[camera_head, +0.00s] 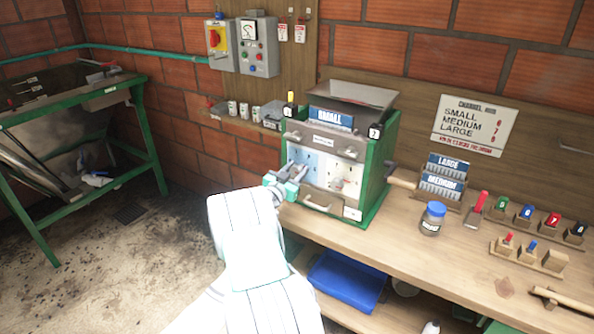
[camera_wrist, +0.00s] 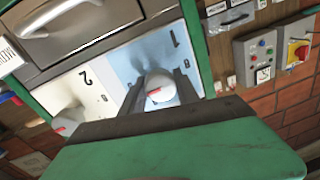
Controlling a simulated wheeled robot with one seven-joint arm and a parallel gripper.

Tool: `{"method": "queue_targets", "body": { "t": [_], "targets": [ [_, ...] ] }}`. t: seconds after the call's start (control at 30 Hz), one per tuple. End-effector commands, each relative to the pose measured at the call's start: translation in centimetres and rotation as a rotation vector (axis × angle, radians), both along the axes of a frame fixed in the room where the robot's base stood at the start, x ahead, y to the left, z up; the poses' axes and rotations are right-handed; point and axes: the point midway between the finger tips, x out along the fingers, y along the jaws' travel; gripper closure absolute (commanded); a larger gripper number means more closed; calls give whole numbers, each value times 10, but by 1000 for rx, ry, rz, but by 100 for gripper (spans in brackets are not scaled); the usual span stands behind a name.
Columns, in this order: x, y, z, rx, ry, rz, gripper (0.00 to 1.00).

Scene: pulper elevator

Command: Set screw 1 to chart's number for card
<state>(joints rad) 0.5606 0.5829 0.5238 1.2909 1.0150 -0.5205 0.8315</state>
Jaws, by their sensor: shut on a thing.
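The pulper (camera_head: 375,185) is a green-framed machine on the bench, with a "SMALL" card (camera_head: 331,119) standing at its top front. Its front holds a pale blue panel marked 1 (camera_wrist: 133,60) and a white panel marked 2 (camera_wrist: 90,86). My gripper (camera_wrist: 158,92) is shut on screw 1, a round white knob (camera_wrist: 160,88) with a red mark, on the blue panel. Screw 2 (camera_wrist: 66,120), a similar knob with a red mark, is free beside it. The chart (camera_head: 474,125) on the wall lists SMALL, MEDIUM and LARGE with red numbers, too small to read surely.
LARGE and MEDIUM cards (camera_head: 443,177) stand in a rack right of the pulper. A blue-lidded jar (camera_head: 432,218) and several coloured tags (camera_head: 526,213) are on the bench. A control box (camera_head: 258,46) hangs on the wall. A handle (camera_head: 318,203) sits below the panels.

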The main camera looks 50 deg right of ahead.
Motion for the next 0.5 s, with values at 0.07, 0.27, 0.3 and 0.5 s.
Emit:
{"method": "queue_targets", "body": {
  "t": [0.07, 0.27, 0.3, 0.5],
  "targets": [
    [1, 0, 0, 0, 1, 2, 100],
    [1, 0, -1, -3, 33, 2, 100],
    [1, 1, -1, -5, 48, 3, 100],
    [1, 1, -2, -16, 158, 2, 100]
  ]
}}
